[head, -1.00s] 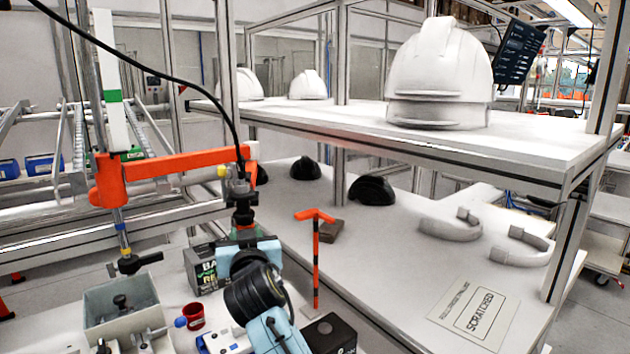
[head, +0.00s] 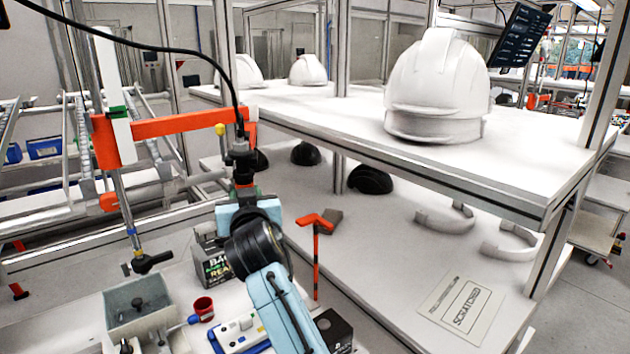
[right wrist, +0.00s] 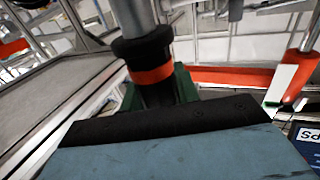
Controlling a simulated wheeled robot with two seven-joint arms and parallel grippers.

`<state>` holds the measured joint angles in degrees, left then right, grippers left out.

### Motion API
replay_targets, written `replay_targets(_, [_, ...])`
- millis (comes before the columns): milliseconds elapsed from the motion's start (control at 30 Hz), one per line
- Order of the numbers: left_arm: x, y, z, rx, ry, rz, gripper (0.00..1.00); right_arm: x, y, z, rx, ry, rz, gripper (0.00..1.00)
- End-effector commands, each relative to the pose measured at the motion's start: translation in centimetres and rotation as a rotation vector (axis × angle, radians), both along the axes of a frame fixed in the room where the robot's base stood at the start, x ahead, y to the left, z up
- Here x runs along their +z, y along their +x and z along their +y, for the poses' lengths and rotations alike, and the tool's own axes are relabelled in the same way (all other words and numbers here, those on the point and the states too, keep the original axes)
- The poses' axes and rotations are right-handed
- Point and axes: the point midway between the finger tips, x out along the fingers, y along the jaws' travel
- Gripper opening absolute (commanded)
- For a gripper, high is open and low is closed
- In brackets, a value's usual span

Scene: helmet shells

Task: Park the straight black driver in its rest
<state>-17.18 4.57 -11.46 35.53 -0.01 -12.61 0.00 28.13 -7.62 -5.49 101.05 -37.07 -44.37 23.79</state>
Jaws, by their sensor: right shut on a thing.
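The straight black driver (head: 240,158) stands upright in the head view, with a black cable rising from its top. An orange band and green part show low on it. My right gripper (head: 246,196) is shut around its lower part and holds it above the white bench. In the right wrist view the driver (right wrist: 148,58) rises just beyond the blue-grey gripper; its lower end is hidden. I cannot tell which fixture is the driver's rest. My left gripper is out of view.
A grey box (head: 138,318), red cup (head: 203,307) and dark carton (head: 215,262) lie below. A black tool (head: 147,262) hangs left. An orange-red post (head: 316,255) stands right, beside the shelf (head: 400,165) with white helmets (head: 437,85). Free air surrounds the driver's left side.

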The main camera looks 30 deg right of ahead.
Motion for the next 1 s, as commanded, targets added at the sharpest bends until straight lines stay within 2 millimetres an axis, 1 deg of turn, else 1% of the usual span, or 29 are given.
replay_targets(33, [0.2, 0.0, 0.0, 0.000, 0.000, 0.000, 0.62, 0.3, 0.0, 0.0, 0.000, -0.002, -0.002, 0.00])
replay_targets(233, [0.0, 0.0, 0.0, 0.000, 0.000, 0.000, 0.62, 0.0, 0.0, 0.0, 0.000, -0.002, -0.002, 0.00])
replay_targets(333, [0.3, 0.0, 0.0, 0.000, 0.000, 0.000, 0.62, 0.1, -0.3, -0.2, 0.000, -0.001, -0.001, 0.00])
replay_targets(800, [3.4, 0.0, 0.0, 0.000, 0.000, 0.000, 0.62, 0.2, -4.2, -3.3, -0.001, -0.003, 0.001, 0.00])
replay_targets(1000, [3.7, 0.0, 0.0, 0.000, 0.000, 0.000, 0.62, 0.0, -5.0, -3.9, 0.000, -0.001, -0.001, 0.00])
